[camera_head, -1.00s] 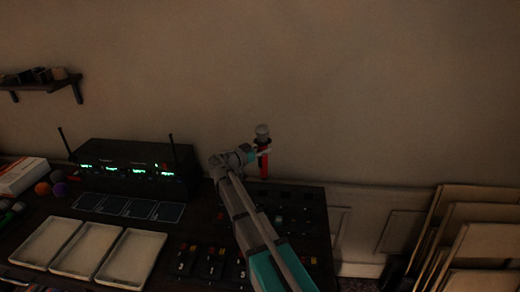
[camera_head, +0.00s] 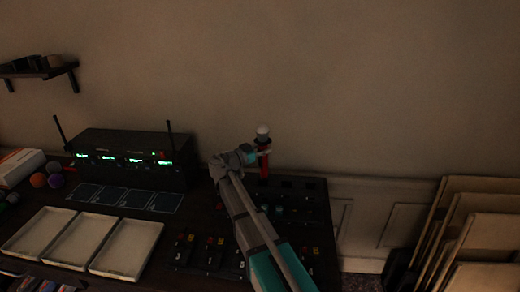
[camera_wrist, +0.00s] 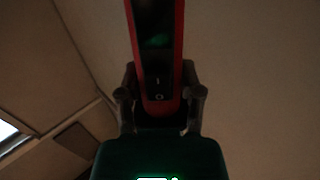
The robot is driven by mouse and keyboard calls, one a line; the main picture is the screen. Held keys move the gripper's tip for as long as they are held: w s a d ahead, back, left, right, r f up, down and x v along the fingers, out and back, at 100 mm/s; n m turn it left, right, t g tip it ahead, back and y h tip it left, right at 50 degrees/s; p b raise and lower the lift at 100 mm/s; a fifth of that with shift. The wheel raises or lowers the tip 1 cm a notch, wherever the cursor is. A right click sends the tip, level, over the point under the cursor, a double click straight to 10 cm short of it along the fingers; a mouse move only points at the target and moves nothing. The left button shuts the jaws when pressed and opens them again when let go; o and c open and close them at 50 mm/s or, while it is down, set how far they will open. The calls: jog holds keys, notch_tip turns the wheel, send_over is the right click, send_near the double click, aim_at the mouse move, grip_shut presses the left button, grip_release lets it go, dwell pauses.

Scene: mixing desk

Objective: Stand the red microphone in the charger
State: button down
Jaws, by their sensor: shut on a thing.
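The red microphone (camera_head: 264,162) stands upright in the head view, with its pale round head at the top. My gripper (camera_head: 257,155) is shut around its body from the left. In the wrist view the red body, with a dark front panel (camera_wrist: 156,40), sits between the two fingers of my gripper (camera_wrist: 160,85). The dark panel with several slots (camera_head: 300,187), possibly the charger, is at the back right of the desk. The microphone's lower end appears near its back left edge; I cannot tell whether it touches or is above it.
A dark receiver (camera_head: 130,150) with green displays and two antennas stands left of my arm. Several pale trays (camera_head: 125,250) lie at the front left. Panels (camera_head: 470,235) lean on the wall at the right. The wall is close behind the microphone.

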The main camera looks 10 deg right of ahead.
aim_at(261, 163)
jog(key=shift+p, duration=0.55)
dwell(0.7)
jog(key=shift+s, duration=0.2)
dwell(0.6)
jog(key=shift+f+b, duration=2.9)
jog(key=shift+b, duration=0.05)
dwell(1.3)
jog(key=shift+c, duration=0.8)
grip_release()
jog(key=shift+o, duration=0.8)
jog(key=shift+s, duration=0.1)
